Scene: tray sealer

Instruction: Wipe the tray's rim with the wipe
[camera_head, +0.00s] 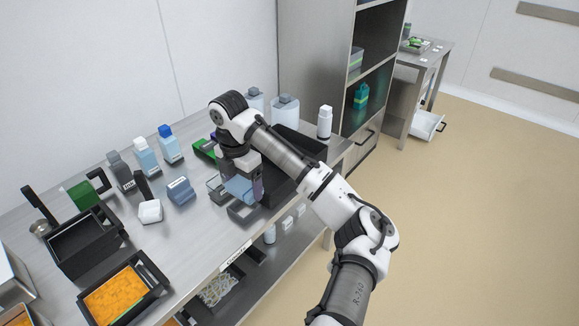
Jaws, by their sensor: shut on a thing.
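My gripper (243,197) points down over the steel bench at the centre of the view. It is shut on a light blue piece that looks like the wipe (238,188); its lower edge and the contact below are hard to make out. Just left of the gripper is a small clear tray-like thing (214,187). Below the gripper is a dark grey frame (240,213) at the bench's front edge. I cannot tell whether the wipe touches a rim. A black tray with orange food (159,279) stands at the front left, apart from the gripper.
A black bin (304,143) stands close behind my gripper. Bottles, including a blue-capped one (172,152), line the back. An empty black box (65,252) is farther left. Bare bench lies between.

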